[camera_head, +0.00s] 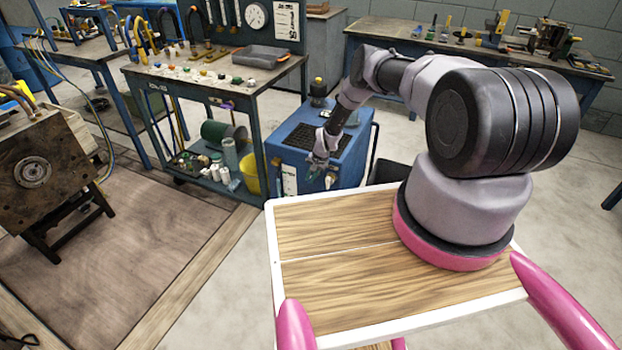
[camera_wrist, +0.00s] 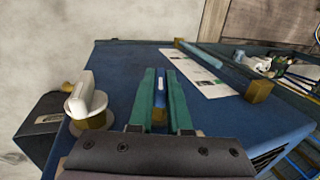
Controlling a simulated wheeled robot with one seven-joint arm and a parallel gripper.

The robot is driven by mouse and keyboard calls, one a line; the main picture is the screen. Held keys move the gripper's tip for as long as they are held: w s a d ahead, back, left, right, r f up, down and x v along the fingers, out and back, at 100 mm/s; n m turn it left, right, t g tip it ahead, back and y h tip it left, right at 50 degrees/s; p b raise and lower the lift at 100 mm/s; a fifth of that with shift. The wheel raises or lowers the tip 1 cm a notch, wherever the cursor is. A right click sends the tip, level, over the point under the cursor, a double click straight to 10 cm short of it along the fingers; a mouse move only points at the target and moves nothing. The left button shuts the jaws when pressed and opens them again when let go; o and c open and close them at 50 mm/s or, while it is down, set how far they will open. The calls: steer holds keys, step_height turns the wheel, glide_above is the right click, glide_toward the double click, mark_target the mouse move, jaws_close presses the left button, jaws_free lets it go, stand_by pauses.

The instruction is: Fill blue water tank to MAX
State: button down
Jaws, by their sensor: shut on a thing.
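The blue water tank (camera_head: 350,158) is a blue cabinet with a dark top grille, standing behind my base in the head view. Its blue panel (camera_wrist: 115,75) fills much of the wrist view. My gripper (camera_wrist: 159,73) has green fingers shut on a narrow blue handle (camera_wrist: 159,87) with a pale mark and brass-coloured part below it, at the tank's panel. In the head view my gripper (camera_head: 314,170) is small at the tank's left front. A sight tube (camera_wrist: 203,55) runs between two brass blocks beside a white label plate (camera_wrist: 208,76); I cannot read its level.
A white knob on a brass fitting (camera_wrist: 90,118) sticks out left of my gripper, by a dark box (camera_wrist: 42,130). A workbench cart (camera_head: 215,80) with a yellow bucket (camera_head: 250,175) stands left of the tank. Floor between the cart and my base is clear.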

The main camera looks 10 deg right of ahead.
steer(key=shift+a+g+h, duration=0.1)
steer(key=shift+g+h, duration=0.8)
steer(key=shift+h, duration=0.4)
steer(key=c, duration=0.9)
jaws_free()
steer(key=shift+o, duration=0.2)
steer(key=shift+r, duration=0.1)
step_height(320, 180, up, 11)
steer(key=shift+w+a, duration=0.1)
